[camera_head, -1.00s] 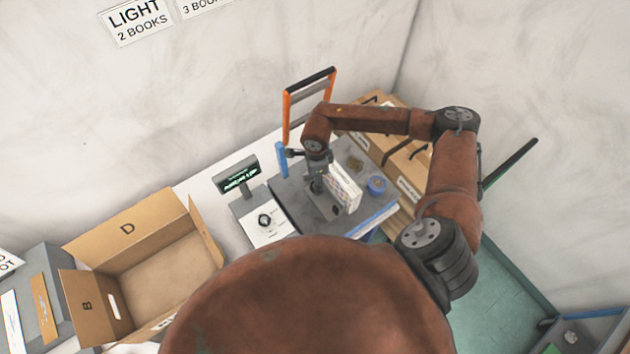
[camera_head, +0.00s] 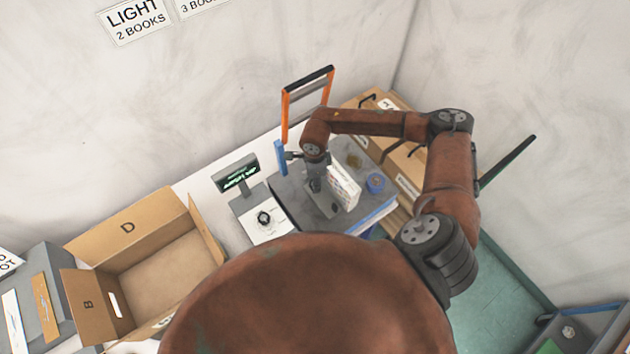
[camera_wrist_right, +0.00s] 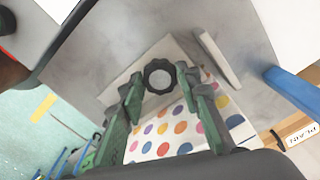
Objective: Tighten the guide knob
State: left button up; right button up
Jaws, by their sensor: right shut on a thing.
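The guide knob (camera_wrist_right: 160,77) is a dark, ridged round knob with a pale centre, on a grey block in the right wrist view. My right gripper (camera_wrist_right: 162,88) has one finger on each side of it and is shut on it. In the head view my right gripper (camera_head: 318,181) reaches down to the grey worktop (camera_head: 293,197), and the knob is hidden there. My left gripper is not in view.
A small display (camera_head: 237,176) and a white dial panel (camera_head: 264,218) stand left of the worktop. An orange-and-black frame (camera_head: 307,95) rises behind it. An open cardboard box (camera_head: 150,270) is at the left.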

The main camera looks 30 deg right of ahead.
jog(key=shift+c, duration=1.2)
jog(key=shift+m+b, duration=0.3)
jog(key=shift+b, duration=0.05)
jog(key=m+b, duration=0.2)
jog(key=m, duration=0.1)
jog(key=shift+f+m, duration=0.15)
jog(key=shift+m, duration=0.25)
jog(key=m+b, duration=0.3)
jog(key=m, duration=0.2)
jog(key=m+b, duration=0.1)
jog(key=m, duration=0.3)
jog(key=shift+b, duration=0.35)
jog(key=m, duration=0.2)
jog(key=shift+m+b, duration=0.4)
pick_arm(q)
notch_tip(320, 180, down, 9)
jog(key=shift+b, duration=0.45)
pick_arm(e)
jog(key=m, duration=0.4)
jog(key=shift+r+m, duration=0.2)
jog(key=shift+m, duration=0.2)
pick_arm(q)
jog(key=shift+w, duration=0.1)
pick_arm(e)
jog(key=shift+d+m, duration=0.1)
jog(key=shift+m, duration=0.2)
